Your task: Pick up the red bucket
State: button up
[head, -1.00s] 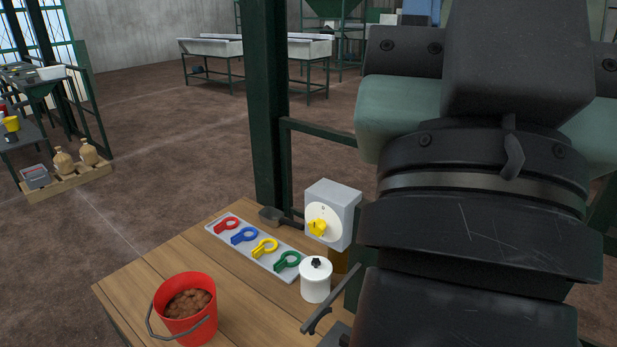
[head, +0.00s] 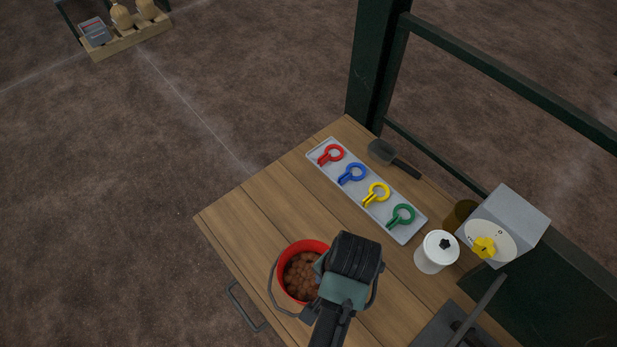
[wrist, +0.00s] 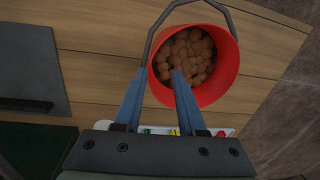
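The red bucket (head: 303,245) stands upright on the wooden table near its front left edge, filled with brown round lumps. Its grey handle lies tilted over to one side. My gripper (head: 319,266) is above the bucket's right side in the head view and hides part of it. In the wrist view the bucket (wrist: 226,75) is at the upper middle. My gripper (wrist: 159,72) is open there, with one finger over the bucket's inside and the other outside the rim. I cannot tell whether the fingers touch the wall.
A grey tray (head: 347,190) holds red, blue, yellow and green ring-shaped pieces. The table's left corner is bare.

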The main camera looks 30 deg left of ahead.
aim_at(304, 283)
notch_tip(304, 283, down, 6)
jog(key=shift+a+f, duration=0.15)
jog(key=f, duration=0.3)
jog(key=f+p, duration=0.1)
jog(key=shift+s+f, duration=0.25)
jog(key=shift+a+f, duration=0.1)
jog(key=shift+f, duration=0.4)
grip_shut()
dwell(0.7)
jog(key=shift+w+r, duration=0.1)
jog(key=shift+w, duration=0.05)
